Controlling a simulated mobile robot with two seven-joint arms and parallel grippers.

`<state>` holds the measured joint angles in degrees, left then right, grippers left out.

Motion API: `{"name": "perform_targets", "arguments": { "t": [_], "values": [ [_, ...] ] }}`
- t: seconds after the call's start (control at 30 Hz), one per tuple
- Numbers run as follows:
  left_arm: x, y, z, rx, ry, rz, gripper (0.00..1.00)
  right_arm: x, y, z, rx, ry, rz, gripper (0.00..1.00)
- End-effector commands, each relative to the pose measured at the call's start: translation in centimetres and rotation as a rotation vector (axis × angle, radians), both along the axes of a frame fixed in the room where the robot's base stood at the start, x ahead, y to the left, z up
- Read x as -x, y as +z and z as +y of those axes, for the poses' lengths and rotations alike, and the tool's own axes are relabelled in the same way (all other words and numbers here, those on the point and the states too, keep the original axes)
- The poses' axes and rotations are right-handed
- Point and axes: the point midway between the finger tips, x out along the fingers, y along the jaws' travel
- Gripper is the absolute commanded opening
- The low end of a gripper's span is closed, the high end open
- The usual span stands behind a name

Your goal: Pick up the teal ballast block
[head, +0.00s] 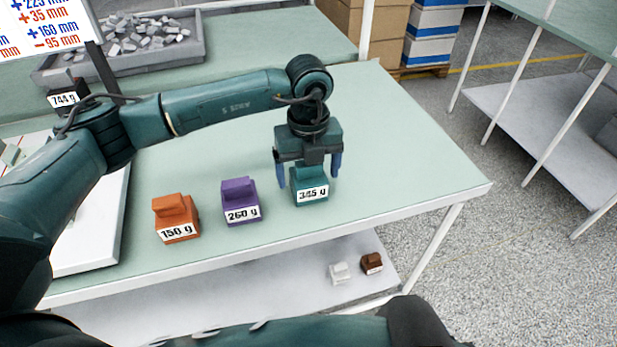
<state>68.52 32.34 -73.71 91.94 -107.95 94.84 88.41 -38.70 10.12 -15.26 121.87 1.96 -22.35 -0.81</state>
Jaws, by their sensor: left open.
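The teal ballast block (311,184), with a white label reading 345 g, sits on the pale green table (400,135) towards its right side. My left gripper (309,176) is directly above the block and points down. Its blue fingers are apart, one on each side of the block's upper part. The gripper body hides the top of the block. I cannot tell whether the fingers touch it. My right gripper does not show in the head view.
A purple block (240,200) labelled 260 g and an orange block (176,217) labelled 150 g stand left of the teal block. A grey tray of pieces (190,62) is at the back left. A white and a brown block (372,263) lie on the lower shelf.

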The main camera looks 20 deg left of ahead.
Motion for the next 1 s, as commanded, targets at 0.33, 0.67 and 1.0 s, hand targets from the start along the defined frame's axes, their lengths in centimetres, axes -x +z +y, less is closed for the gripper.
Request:
{"name": "perform_targets", "arguments": {
  "t": [0.33,0.67,1.0],
  "values": [
    [0.0,-2.4,0.0,0.002,-0.001,-0.001,0.85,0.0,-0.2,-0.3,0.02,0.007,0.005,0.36],
    [0.0,-2.3,0.0,0.001,-0.001,-0.001,0.67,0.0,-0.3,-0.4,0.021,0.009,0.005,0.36],
    [0.0,-2.3,0.0,0.002,-0.001,-0.001,0.39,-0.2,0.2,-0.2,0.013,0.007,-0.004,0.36]
  ]
}}
